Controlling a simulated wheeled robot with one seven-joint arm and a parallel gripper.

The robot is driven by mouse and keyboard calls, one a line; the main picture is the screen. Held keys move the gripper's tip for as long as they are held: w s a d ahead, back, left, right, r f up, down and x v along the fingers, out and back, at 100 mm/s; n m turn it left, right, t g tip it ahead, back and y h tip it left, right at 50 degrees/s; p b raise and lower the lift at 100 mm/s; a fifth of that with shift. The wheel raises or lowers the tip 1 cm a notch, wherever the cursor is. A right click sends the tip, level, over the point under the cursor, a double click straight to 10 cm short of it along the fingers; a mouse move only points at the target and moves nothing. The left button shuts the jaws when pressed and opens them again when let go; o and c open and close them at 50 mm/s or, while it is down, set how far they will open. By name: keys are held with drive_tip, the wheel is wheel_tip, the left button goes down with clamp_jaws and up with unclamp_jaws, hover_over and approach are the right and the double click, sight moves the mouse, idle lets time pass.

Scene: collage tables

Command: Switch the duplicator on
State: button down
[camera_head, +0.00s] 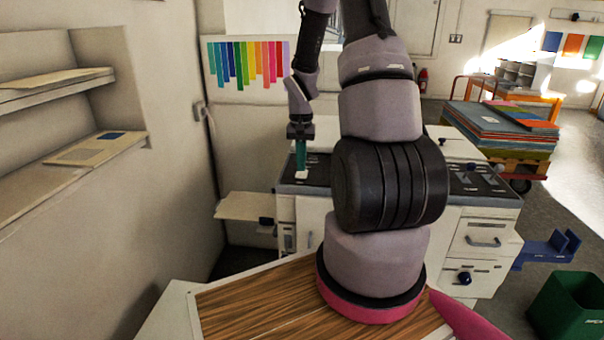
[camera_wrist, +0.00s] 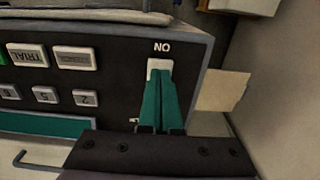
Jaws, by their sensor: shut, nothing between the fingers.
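The duplicator (camera_head: 306,222) is a pale cabinet with a dark control panel, standing against the wall behind my arm. In the wrist view its dark panel (camera_wrist: 115,75) carries a white switch (camera_wrist: 160,66) under the letters "ON", seen upside down. My gripper (camera_head: 301,172) is shut and empty, with its green fingers pointing down at the panel's left end. In the wrist view the fingertips (camera_wrist: 159,82) overlap the lower part of the white switch. I cannot tell whether they touch it. My arm hides the middle of the duplicator.
White buttons (camera_wrist: 74,58), some numbered, lie left of the switch in the wrist view. A pale side tray (camera_head: 246,206) sticks out left of the duplicator, close to the wall. A stack of coloured sheets (camera_head: 500,128) stands behind right, and a green bin (camera_head: 570,308) at front right.

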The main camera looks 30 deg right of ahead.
drive_tip(key=shift+f, duration=0.9)
idle(0.3)
drive_tip(key=shift+r, duration=3.55)
drive_tip(key=shift+r, duration=0.1)
wheel_tip(320, 180, up, 7)
drive_tip(key=t, duration=0.1)
hover_over(301, 175)
drive_tip(key=s+a, duration=0.1)
drive_tip(key=a, duration=0.1)
drive_tip(key=s+a+r+n+t, duration=0.15)
drive_tip(key=s+a+r, duration=0.3)
drive_tip(key=r, duration=0.55)
drive_tip(key=s+a+r+t+y, duration=0.1)
drive_tip(key=s+a+r+t, duration=0.1)
drive_tip(key=s+r, duration=0.3)
drive_tip(key=s+a+r+n+t+y, duration=0.1)
drive_tip(key=s+a+r, duration=0.3)
drive_tip(key=s, duration=0.5)
drive_tip(key=shift+a+r+t, duration=0.4)
drive_tip(key=shift+r+t, duration=0.1)
drive_tip(key=shift+t, duration=0.35)
